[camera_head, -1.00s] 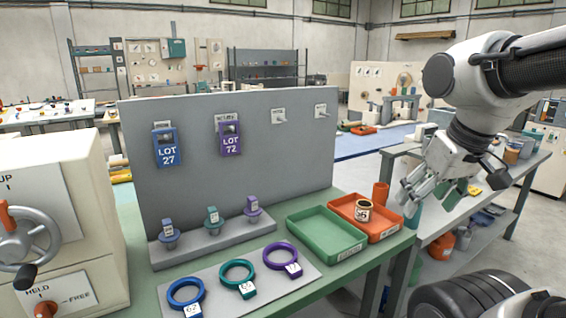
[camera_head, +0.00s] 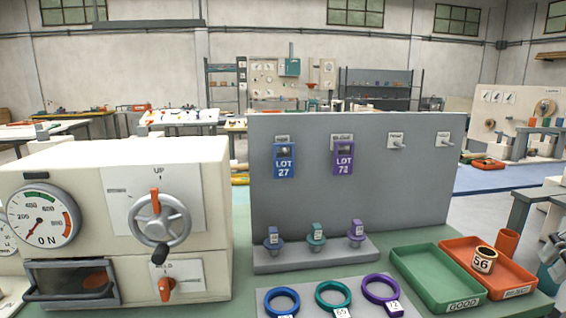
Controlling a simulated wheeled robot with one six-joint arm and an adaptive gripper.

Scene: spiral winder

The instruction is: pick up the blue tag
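The blue tag (camera_head: 284,161), marked LOT 27, hangs on the left part of the upright grey panel (camera_head: 400,195). Two further pegs on the panel's right side are bare. Only the tip of my gripper (camera_head: 553,250) shows at the right edge, far from the blue tag. The rest of it is cut off, and I cannot tell how its fingers stand.
A cream machine (camera_head: 110,165) with a gauge and handwheel stands at left. Blue, teal and purple rings lie in front of the panel, below several small pegged pieces. A green tray (camera_head: 403,266) and an orange tray (camera_head: 524,284) holding a numbered roll (camera_head: 485,260) are at right.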

